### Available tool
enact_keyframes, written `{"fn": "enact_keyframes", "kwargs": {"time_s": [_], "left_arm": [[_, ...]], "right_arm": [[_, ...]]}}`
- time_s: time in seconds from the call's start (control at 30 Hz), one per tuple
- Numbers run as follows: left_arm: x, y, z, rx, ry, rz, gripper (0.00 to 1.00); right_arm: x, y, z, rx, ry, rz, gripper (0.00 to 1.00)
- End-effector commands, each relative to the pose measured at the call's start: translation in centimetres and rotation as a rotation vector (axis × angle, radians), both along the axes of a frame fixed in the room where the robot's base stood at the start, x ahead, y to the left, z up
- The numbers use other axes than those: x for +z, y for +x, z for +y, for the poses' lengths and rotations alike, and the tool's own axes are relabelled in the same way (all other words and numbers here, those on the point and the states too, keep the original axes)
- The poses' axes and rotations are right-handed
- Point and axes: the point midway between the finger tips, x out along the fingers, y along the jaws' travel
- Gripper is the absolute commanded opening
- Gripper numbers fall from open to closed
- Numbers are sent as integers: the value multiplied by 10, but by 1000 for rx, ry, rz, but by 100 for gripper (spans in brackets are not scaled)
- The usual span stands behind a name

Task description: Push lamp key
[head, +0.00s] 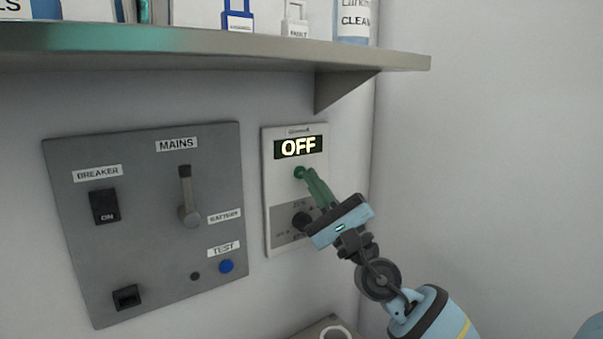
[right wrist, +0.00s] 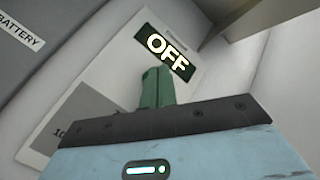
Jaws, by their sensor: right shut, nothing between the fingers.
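A light-coloured panel (head: 276,200) is on the wall, with a lit display (head: 298,147) reading OFF near its top. The display also shows in the right wrist view (right wrist: 167,53). Below the display is a small round green key (head: 299,172). My right gripper (head: 311,174) is shut and empty, its green fingertips at the key's right edge. Whether they touch it I cannot tell. In the right wrist view the shut fingers (right wrist: 157,86) point at the panel just under the display and hide the key. My left gripper is not in view.
A grey panel (head: 140,250) with a breaker switch (head: 104,206), mains lever (head: 187,195) and blue test button (head: 226,266) is to the left. A shelf (head: 230,60) juts out above. The right wall is bare.

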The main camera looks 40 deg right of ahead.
Motion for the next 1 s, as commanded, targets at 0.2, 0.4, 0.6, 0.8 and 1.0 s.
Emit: {"fn": "enact_keyframes", "kwargs": {"time_s": [0.2, 0.4, 0.6, 0.8, 1.0], "left_arm": [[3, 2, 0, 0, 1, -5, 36], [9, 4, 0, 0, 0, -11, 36], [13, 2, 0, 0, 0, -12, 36], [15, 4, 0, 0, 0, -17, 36], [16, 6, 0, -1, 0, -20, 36]], "right_arm": [[1, -9, 1, 1, 1, -1, 0], [1, -26, 3, 0, 1, -1, 0], [1, -43, 5, 1, -1, -1, 0], [0, -57, 6, 1, 1, 0, 0], [0, -60, 7, 0, 0, -1, 0]]}}
